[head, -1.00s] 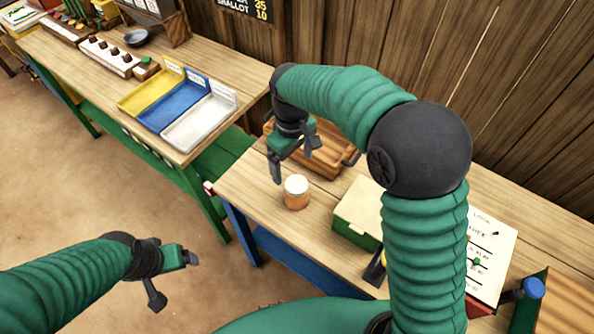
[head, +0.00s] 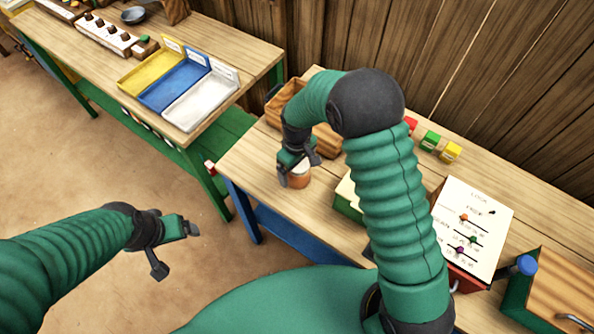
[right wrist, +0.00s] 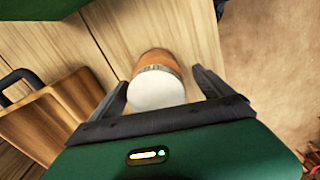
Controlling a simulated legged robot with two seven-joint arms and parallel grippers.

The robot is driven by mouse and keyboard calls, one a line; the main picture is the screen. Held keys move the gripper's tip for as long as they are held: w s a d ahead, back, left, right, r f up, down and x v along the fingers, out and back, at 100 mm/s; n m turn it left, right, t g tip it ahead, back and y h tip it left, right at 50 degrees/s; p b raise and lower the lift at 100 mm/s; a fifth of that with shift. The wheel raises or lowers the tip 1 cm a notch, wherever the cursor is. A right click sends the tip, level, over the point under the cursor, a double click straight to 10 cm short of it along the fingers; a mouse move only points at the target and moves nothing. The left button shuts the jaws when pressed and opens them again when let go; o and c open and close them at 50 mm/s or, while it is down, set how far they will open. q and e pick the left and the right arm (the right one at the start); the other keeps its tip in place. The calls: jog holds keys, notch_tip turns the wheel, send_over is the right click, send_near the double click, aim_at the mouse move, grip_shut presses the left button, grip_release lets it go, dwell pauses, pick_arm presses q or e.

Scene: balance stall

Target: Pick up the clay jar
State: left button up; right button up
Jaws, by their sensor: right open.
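The clay jar (head: 299,181) is small and orange-brown with a pale lid. It stands on the right-hand wooden table, partly hidden by my right gripper in the head view. My right gripper (head: 297,166) is open at the jar. In the right wrist view the jar (right wrist: 157,82) is upright between the two dark fingers of the gripper (right wrist: 160,90), with a gap visible on the right side; contact on the left cannot be told. My left gripper (head: 176,246) hangs over the floor at the left, away from the tables, with its fingers apart and nothing between them.
A wooden tray (head: 327,139) stands just behind the jar. A green box (head: 347,198) is close to its right. A paper sheet (head: 473,231) and small coloured blocks (head: 431,140) lie farther right. Yellow, blue and white trays (head: 201,105) sit on the left table.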

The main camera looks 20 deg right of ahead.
jog(key=shift+f, duration=0.4)
jog(key=shift+w+d+f, duration=0.15)
jog(key=shift+d+f, duration=0.05)
jog(key=shift+c, duration=0.8)
jog(key=shift+a, duration=0.1)
jog(key=c, duration=1.4)
jog(key=shift+r, duration=0.1)
jog(key=shift+c, duration=0.9)
